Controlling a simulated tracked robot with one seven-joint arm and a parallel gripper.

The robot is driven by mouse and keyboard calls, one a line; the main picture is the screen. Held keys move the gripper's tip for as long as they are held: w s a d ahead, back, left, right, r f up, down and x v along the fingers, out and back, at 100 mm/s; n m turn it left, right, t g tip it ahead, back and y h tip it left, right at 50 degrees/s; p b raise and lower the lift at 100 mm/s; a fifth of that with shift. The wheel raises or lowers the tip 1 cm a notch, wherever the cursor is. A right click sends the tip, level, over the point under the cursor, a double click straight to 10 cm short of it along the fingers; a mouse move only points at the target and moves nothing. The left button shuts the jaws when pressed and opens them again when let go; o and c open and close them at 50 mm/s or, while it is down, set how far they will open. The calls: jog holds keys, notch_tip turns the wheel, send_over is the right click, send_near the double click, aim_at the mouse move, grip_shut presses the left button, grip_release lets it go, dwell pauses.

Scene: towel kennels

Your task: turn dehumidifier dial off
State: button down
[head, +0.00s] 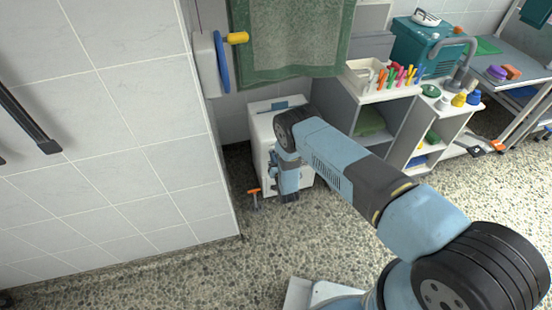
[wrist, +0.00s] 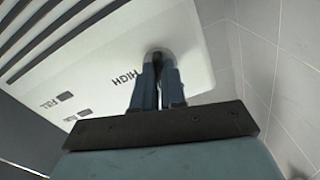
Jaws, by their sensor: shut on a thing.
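The dehumidifier is a white box (head: 260,122) on the floor past the tiled wall's corner in the head view, partly covered by my arm. In the wrist view its white panel (wrist: 105,62) fills the upper left, with grille slots, the word HIGH and a FULL label. My gripper (wrist: 157,66) is shut on the dial (wrist: 158,52), near the panel's right edge. Only a dark, rounded bit of the dial shows around the fingertips. Its pointer and any OFF mark are hidden or out of view.
A tiled wall (head: 120,130) stands close left of the dehumidifier. A green towel (head: 290,40) hangs above it. An orange-handled item (head: 254,191) is at its lower left. A grey shelf unit (head: 400,125) with small items stands to the right. The speckled floor (head: 190,275) in front is clear.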

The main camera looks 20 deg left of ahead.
jog(key=shift+d+f+n, duration=0.15)
jog(key=shift+n, duration=0.6)
jog(key=shift+d+f+n, duration=0.1)
jog(key=shift+d+n, duration=0.05)
jog(key=shift+n, duration=0.6)
jog(key=c, duration=1.5)
grip_release()
jog(key=o, duration=0.3)
jog(key=shift+a+r, duration=0.1)
jog(key=shift+a, duration=0.05)
jog(key=v, duration=1.3)
jog(key=shift+s, duration=0.35)
